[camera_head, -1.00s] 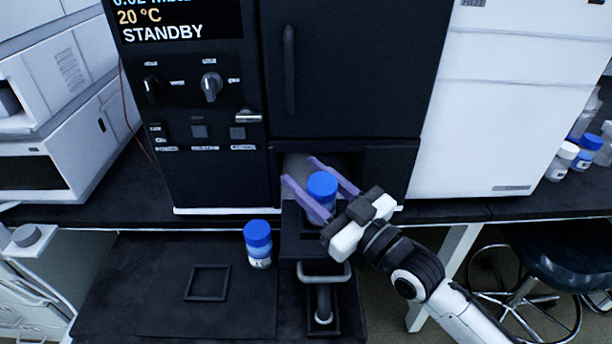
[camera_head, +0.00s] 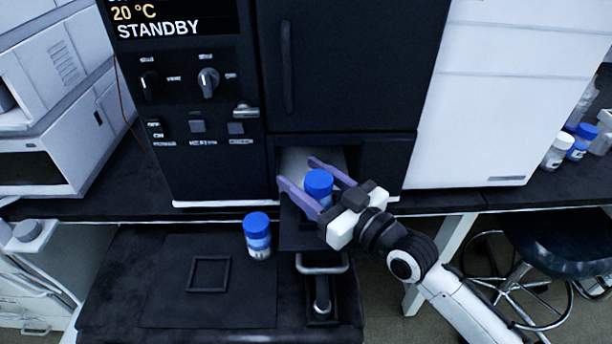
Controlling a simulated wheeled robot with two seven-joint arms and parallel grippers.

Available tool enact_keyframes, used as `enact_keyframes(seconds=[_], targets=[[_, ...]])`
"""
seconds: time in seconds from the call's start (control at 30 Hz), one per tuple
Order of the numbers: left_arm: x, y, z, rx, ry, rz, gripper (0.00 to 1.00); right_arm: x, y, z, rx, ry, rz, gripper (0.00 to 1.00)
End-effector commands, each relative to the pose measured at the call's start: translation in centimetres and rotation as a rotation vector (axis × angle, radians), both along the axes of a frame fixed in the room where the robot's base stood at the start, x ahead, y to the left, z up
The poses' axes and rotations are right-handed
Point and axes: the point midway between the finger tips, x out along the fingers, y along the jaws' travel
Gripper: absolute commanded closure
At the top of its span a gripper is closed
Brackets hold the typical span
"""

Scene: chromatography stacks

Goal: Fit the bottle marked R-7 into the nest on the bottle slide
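My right gripper (camera_head: 319,184) has its purple fingers on both sides of a blue-capped bottle (camera_head: 319,182), and appears shut on it. The bottle is roughly upright, over the dark bottle slide (camera_head: 292,235) that sticks out of the black instrument's lower opening. The nest and the bottle's base are hidden by the gripper and bottle, so I cannot tell whether the base touches the slide. No marking shows on this bottle. A second blue-capped bottle (camera_head: 257,236) stands just left of the slide; its label is too small to read. My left gripper is out of view.
The black instrument (camera_head: 345,80) with a STANDBY display rises behind the slide. The slide's metal handle (camera_head: 322,264) points towards me. Several bottles (camera_head: 578,143) stand far right.

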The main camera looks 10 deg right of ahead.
Motion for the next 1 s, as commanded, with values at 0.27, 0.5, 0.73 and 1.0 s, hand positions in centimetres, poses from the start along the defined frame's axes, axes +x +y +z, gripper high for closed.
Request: enact_keyframes(seconds=[0.27, 0.5, 0.73, 1.0], targets=[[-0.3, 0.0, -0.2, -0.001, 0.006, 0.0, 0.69, 0.0, 0.0, 0.0, 0.0, 0.0, 0.0, 0.42], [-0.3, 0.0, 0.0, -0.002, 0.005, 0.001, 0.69, -1.4, -0.9, 0.1, -0.001, 0.003, -0.001, 0.42], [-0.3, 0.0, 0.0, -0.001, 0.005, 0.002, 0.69, -5.9, -3.2, 0.1, -0.005, 0.005, 0.001, 0.42], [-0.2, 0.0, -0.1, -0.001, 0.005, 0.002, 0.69, -9.6, -5.3, 0.2, -0.001, 0.003, 0.0, 0.42]])
